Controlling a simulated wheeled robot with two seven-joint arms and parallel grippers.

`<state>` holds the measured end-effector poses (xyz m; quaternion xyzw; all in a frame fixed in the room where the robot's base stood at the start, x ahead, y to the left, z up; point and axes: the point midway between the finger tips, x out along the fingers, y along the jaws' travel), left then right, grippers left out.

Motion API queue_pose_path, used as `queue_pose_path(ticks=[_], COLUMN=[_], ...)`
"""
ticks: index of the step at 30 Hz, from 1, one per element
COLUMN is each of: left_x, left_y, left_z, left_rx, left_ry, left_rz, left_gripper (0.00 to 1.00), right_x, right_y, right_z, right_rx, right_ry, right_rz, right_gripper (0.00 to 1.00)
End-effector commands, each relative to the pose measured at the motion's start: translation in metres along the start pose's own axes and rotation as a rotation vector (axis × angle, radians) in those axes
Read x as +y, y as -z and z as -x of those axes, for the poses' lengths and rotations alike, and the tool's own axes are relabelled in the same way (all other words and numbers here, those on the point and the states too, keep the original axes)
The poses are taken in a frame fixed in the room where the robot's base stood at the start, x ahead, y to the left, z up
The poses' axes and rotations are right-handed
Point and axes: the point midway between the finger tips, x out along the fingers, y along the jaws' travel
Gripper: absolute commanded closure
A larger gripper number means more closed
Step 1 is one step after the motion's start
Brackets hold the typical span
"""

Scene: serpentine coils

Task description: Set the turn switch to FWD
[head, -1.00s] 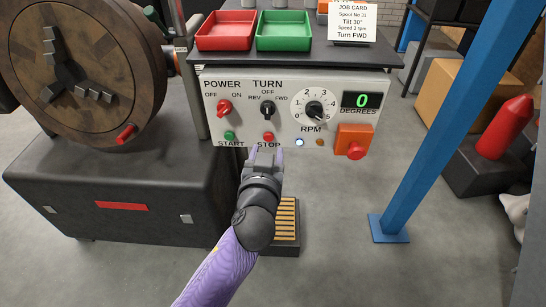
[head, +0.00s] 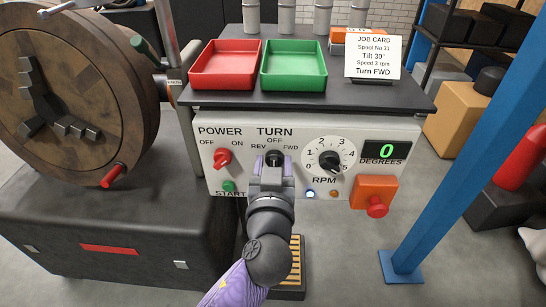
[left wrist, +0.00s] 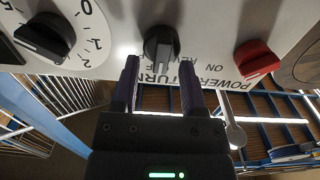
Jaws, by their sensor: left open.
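The turn switch (head: 274,157) is a black knob on the white control panel, below the TURN label with REV, OFF and FWD marks. Its pointer looks to be at OFF, though my gripper partly covers it in the head view. In the left wrist view the black knob (left wrist: 161,44) stands just beyond and between my fingertips. My left gripper (head: 273,168) is open in front of the switch, with its two fingers (left wrist: 160,70) to either side below the knob. I cannot see it touching the knob. My right gripper is not in view.
The red power knob (head: 222,158) is left of the switch, and the RPM dial (head: 330,160) is right. A red button on an orange box (head: 376,206) sits lower right. Red (head: 224,65) and green (head: 293,66) trays and a job card (head: 373,57) are above.

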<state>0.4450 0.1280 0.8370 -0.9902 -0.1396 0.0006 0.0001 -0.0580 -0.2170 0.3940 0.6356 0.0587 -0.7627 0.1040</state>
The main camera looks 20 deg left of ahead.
Motion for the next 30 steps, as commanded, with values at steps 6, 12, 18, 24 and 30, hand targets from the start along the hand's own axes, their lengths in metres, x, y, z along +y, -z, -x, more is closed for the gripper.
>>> queue_pose_path(ticks=[6,12,18,24,30], left_x=[0.0,0.0,0.0001,0.0006,0.0021], left_y=[-0.0001,-0.0001,-0.0001,0.0006,0.0021], left_z=[-0.0001,-0.0002,-0.0002,-0.0001,-0.0002], left_rx=[0.0,0.0,0.0,0.0,0.001], left_ry=[0.0,-0.001,-0.001,-0.001,0.0], left_rz=[0.0,0.0,-0.001,-0.031,-0.139], left_gripper=[0.67,1.0,1.0,1.0,1.0], right_x=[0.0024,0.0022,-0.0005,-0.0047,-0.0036], right_y=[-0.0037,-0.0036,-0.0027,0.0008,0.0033], right_z=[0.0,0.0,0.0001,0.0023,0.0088], right_rx=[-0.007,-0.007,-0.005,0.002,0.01], right_ry=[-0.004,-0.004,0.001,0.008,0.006], right_rz=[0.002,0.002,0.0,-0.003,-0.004], right_gripper=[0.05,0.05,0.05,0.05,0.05])
